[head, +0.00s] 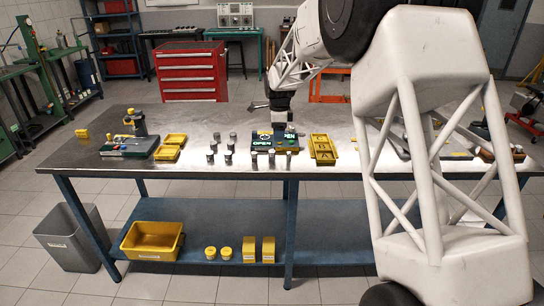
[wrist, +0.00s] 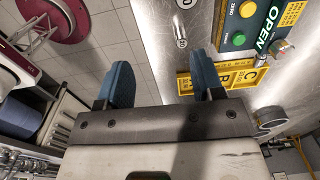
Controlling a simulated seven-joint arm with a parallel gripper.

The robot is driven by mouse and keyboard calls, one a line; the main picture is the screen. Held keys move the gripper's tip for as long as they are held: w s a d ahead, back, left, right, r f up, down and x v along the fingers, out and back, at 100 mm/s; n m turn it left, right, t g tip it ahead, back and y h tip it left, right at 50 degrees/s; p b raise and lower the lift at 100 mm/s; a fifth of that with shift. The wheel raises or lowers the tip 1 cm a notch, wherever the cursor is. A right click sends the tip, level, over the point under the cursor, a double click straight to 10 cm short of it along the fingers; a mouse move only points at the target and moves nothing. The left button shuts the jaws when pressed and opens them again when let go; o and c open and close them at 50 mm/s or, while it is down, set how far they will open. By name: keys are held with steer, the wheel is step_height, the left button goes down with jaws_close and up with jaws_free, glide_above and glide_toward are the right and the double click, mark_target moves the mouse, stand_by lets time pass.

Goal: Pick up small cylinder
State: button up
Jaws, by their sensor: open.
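Several small grey metal cylinders stand upright on the steel table (head: 340,182) in the head view. Some stand in a front row, such as one cylinder (head: 271,159), and others in a cluster to the left (head: 229,157). A silver cylinder (wrist: 181,28) with a label lies beyond the right finger.
A dark fixture (head: 130,146) is at the left. A yellow lettered tray (wrist: 243,77) is beside the right finger. My arm hides much of the table's right side.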

steer(key=m, duration=0.2)
glide_above(272, 151)
step_height(272, 151, down, 4)
steer(key=shift+w+a+f, duration=0.1)
steer(key=shift+f, duration=0.05)
steer(key=shift+f, duration=1.3)
steer(key=shift+f, duration=2.6)
steer(key=c, duration=1.1)
